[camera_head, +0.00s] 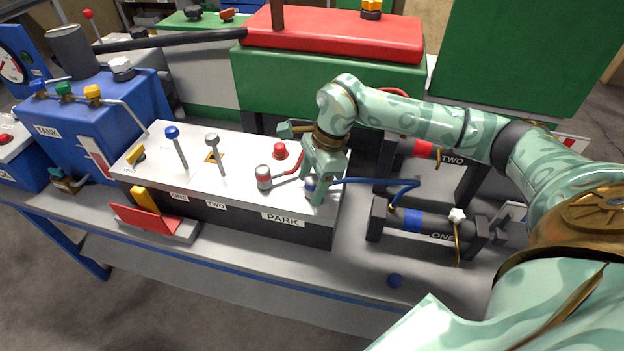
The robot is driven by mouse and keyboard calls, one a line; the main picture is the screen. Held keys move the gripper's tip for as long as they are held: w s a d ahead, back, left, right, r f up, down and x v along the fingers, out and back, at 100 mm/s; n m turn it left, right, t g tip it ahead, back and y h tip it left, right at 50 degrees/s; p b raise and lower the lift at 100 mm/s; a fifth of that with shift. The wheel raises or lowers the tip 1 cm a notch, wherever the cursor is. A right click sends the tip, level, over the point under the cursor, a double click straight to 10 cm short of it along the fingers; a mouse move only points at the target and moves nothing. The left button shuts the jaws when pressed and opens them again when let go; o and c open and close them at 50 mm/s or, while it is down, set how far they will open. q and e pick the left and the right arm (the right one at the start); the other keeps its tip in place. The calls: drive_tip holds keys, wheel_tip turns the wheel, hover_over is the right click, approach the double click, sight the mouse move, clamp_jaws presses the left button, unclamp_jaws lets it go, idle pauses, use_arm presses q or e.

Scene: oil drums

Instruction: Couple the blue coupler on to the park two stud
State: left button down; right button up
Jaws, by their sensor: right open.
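My right gripper (322,186) points down over the right end of the white-topped block, above the PARK label (282,219). Its fingers stand around or beside the blue coupler (311,184), mostly hidden by them; I cannot tell whether they touch it. A blue hose (372,181) runs from there to the blue-banded cylinder ONE (408,222). A grey coupler with a red band (264,176) stands left of the gripper, with a red hose (291,173) leading behind the gripper. Which stud is park two cannot be made out. My left gripper is not in view.
A blue-knobbed lever (176,146) and a grey-knobbed lever (214,152) rise from the block. A red knob (280,150) is behind the grey coupler. Cylinder TWO (428,150) lies behind cylinder ONE.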

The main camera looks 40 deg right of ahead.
drive_tip(key=shift+r, duration=0.1)
drive_tip(key=p+v, duration=0.3)
drive_tip(key=v, duration=1.3)
drive_tip(key=shift+p, duration=0.35)
drive_tip(key=shift+d, duration=0.15)
